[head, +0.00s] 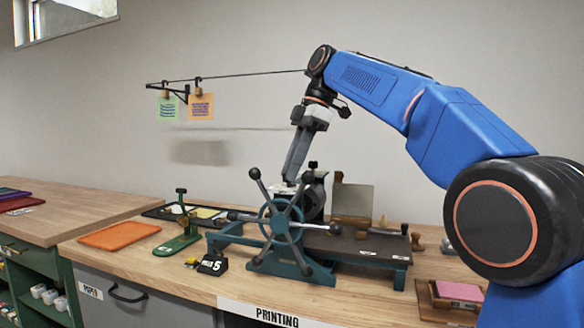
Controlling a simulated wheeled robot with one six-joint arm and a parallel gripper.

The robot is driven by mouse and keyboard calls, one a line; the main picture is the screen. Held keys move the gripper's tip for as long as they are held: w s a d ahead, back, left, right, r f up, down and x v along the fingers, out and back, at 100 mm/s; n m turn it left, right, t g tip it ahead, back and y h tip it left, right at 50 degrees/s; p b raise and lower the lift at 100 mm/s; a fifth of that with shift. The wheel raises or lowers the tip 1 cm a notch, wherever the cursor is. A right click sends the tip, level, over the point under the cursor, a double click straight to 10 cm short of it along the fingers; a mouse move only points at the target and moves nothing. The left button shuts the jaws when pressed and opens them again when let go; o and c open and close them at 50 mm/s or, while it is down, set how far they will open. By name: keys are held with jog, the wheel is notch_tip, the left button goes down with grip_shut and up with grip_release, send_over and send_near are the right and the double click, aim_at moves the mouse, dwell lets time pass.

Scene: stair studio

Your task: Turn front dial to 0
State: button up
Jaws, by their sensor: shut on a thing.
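The printing press (330,243) stands on the wooden bench, with a dark flat bed and a large spoked handwheel (275,218) on its near side. My gripper (289,181) points down at the top of the press, just behind the wheel's upper spokes. It is shut on the front dial, a small part on top of the press that is mostly hidden by the fingers and spokes. The dial's number and pointer are too small and covered to read.
The wheel's spokes stick up close to my gripper. A small black sign reading 5 (213,265), a green hand tool (178,240) and an orange tray (119,236) lie left. A pink pad (459,291) is at right. Cards (200,106) hang from a line.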

jog(key=shift+n+g, duration=0.3)
jog(key=shift+n, duration=0.6)
jog(key=o, duration=1)
